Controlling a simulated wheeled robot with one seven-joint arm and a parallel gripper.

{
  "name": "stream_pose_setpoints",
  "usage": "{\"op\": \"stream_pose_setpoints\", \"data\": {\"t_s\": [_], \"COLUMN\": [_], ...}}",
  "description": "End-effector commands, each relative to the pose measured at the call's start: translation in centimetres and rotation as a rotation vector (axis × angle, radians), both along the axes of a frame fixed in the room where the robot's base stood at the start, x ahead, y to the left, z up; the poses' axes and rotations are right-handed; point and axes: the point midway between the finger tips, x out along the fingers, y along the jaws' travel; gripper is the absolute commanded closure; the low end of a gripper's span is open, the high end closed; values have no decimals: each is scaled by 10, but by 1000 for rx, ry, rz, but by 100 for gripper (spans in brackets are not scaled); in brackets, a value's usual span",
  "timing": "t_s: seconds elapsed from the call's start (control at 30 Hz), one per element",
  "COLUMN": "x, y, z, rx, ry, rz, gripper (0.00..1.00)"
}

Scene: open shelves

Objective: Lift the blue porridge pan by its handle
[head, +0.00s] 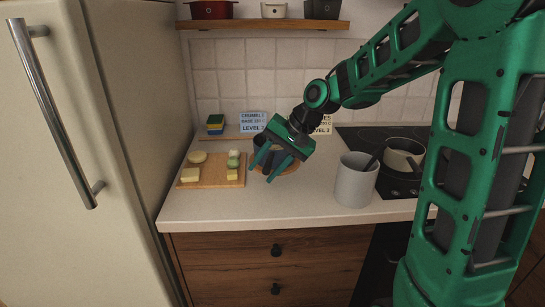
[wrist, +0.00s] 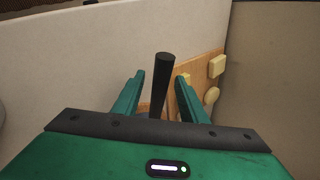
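My gripper (head: 262,172) is over the counter, pointing down and to the left, beside the cutting board. In the wrist view my gripper (wrist: 160,76) is open, with a black handle (wrist: 164,78) standing between its two fingers. Gaps show on both sides of the handle near the fingertips. In the head view a dark bluish pan body (head: 261,142) shows partly behind my gripper, which hides most of it.
A cutting board (head: 211,184) with several pieces of food lies to the left. A grey utensil crock (head: 355,184) stands to the right, near a cream pan (head: 404,147) on the black hob. Two signs (head: 253,122) stand at the back. The front counter is clear.

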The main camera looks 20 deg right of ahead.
Motion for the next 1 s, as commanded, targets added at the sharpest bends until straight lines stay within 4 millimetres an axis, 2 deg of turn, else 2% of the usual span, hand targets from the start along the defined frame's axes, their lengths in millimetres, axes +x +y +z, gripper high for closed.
{"op": "stream_pose_setpoints", "data": {"t_s": [0.2,0.47,0.6,0.63,1.0], "x": [6,7,7,7,8], "y": [10,11,11,10,10], "z": [-19,-20,-20,-20,-15], "rx": [0,-1,-1,-1,-1], "ry": [2,0,0,0,-3], "rz": [-1,-1,-1,-1,-1], "gripper": [61,61,95,100,100]}}
